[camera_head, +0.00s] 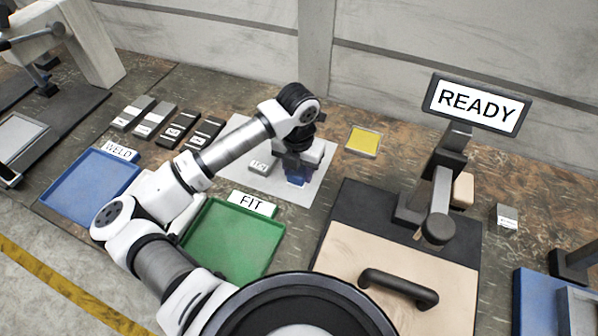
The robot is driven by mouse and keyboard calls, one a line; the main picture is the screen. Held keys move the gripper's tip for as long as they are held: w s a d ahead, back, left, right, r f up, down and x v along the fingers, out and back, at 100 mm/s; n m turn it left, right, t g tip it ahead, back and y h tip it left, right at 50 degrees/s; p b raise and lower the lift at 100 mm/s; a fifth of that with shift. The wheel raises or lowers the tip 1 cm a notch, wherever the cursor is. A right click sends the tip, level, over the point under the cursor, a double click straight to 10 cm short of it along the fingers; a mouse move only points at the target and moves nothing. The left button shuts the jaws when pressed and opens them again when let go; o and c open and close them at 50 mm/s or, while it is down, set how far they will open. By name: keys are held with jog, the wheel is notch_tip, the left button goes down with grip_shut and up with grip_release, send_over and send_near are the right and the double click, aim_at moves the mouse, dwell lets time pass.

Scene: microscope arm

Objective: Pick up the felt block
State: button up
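No block in view can be read for certain as the felt block. A small beige block (463,190) stands behind the microscope-like stand at the right, partly hidden by it. A small grey block (507,216) with a white label too small to read sits further right. My gripper (296,178) points down over the white sheet (313,190) in the middle of the bench, well left of both blocks. Something blue shows at its fingertips; I cannot tell if it is part of the gripper or a held thing. The finger opening is hidden.
A labelled grey block (262,163) lies on the sheet beside my gripper. A yellow pad (363,141) lies to its right. The stand with the READY screen (478,103) rises between there and the right-hand blocks. Blue WELD tray (90,186) and green FIT tray (232,240) are at left.

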jog(key=c, duration=0.5)
jog(key=shift+o, duration=0.2)
notch_tip(320, 180, up, 20)
jog(key=b, duration=0.4)
jog(key=shift+b, duration=0.3)
jog(key=shift+o, duration=1.4)
jog(key=shift+c, duration=1)
